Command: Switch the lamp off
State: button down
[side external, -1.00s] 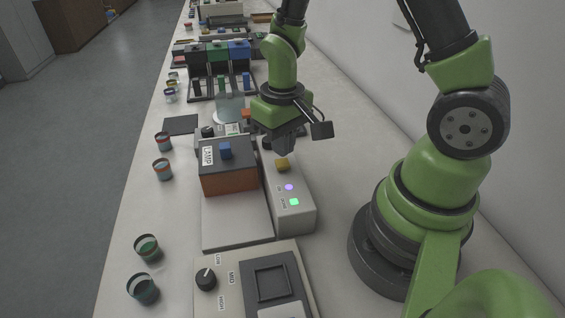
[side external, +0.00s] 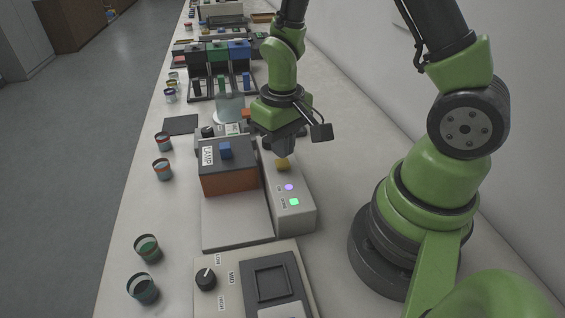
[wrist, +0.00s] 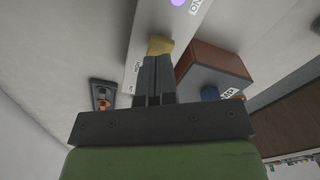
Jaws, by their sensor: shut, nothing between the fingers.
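The lamp (side external: 228,178) is an orange-brown box with a dark top, a LAMP label and a blue button (side external: 225,150) on top. In the wrist view the lamp (wrist: 212,66) is right of my fingers, with its blue button (wrist: 209,94). Beside it stands a long grey box (side external: 293,214) with a yellow button (side external: 283,165), a lit purple light (side external: 289,187) and a lit green light (side external: 294,202). My gripper (side external: 285,154) is shut and empty, pointing down right at the yellow button. In the wrist view its fingertips (wrist: 157,60) overlap the yellow button (wrist: 160,45); I cannot tell whether they touch.
A panel with a black knob (side external: 205,279) marked LOW, MID and HIGH is in front. Several small jars (side external: 147,247) line the left edge. A rack with black, green and blue blocks (side external: 218,52) and a glass beaker (side external: 229,108) stand behind.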

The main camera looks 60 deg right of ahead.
aim_at(283, 162)
jog(key=shift+f, duration=1.25)
jog(key=shift+r, duration=1.5)
jog(key=shift+r, duration=2.5)
jog(key=s+a+r+t+y, duration=0.1)
jog(key=s+a+r+t, duration=0.1)
jog(key=s+r, duration=0.3)
jog(key=s+a+r+m+t+y, duration=0.1)
jog(key=s+r+t, duration=0.4)
jog(key=r, duration=0.5)
jog(key=shift+s+a+r, duration=0.15)
jog(key=shift+a+r, duration=0.2)
jog(key=shift+a, duration=0.35)
